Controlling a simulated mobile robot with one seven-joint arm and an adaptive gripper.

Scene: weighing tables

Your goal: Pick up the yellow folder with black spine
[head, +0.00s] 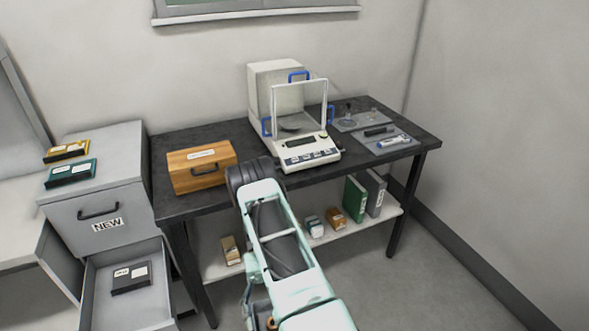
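The yellow folder with black spine (67,150) lies flat on top of the grey filing cabinet (119,143), near its back left corner. White labels show on it, and its dark edge faces the front. A teal folder with a dark edge (71,173) lies just in front of it, close by. My arm reaches up from the bottom centre, well to the right of the cabinet. I cannot make out my gripper's fingers. Nothing is seen touching the yellow folder.
The cabinet's lower drawer (87,292) is open, with a black folder (131,277) inside. A dark table (222,143) stands right of the cabinet. It bears a wooden box (202,178), a balance (309,157) and a grey tray (362,120). Binders and small boxes sit on its lower shelf (376,227).

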